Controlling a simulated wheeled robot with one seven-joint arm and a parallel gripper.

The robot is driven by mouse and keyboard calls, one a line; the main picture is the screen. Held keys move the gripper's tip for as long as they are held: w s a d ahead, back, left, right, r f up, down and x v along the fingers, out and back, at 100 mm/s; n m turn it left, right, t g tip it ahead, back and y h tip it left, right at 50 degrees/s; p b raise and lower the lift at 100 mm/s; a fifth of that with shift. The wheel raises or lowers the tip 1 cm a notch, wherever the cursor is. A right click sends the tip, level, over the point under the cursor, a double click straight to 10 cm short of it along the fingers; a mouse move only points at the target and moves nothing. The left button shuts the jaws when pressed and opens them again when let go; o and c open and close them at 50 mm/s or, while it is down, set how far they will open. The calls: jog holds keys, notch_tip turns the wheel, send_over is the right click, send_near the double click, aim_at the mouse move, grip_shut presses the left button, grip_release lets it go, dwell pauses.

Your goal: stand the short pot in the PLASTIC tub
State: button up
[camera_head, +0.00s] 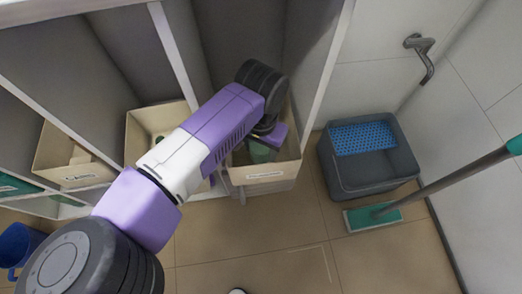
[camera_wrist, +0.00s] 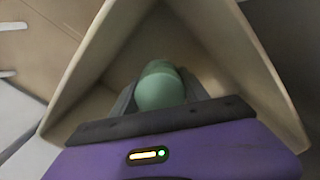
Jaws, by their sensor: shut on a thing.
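The short pot is green and rounded, and it shows between the fingers of my gripper (camera_wrist: 160,104) in the wrist view as the green pot (camera_wrist: 160,84). My gripper is shut on it. In the head view the green pot (camera_head: 262,152) is partly hidden under my arm. A cream tub (camera_head: 262,174) with a white front label, too small to read surely, stands at the right end of the shelf row. My gripper and the pot are inside its opening; the tub's walls (camera_wrist: 245,62) surround them in the wrist view. Whether the pot touches the tub floor cannot be told.
Other cream tubs stand in the bays to the left: a middle tub (camera_head: 138,127) with small things in it, and a left tub (camera_head: 85,175). White dividers (camera_head: 331,65) flank the bays. A grey bucket (camera_head: 375,180) and a green mop (camera_head: 373,216) stand right.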

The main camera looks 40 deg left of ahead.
jog(key=shift+f, duration=0.4)
jog(key=shift+f, duration=0.2)
jog(key=o, duration=1.5)
jog(key=shift+c, duration=0.2)
notch_tip(320, 180, up, 12)
jog(key=p, duration=0.5)
jog(key=shift+r, duration=0.2)
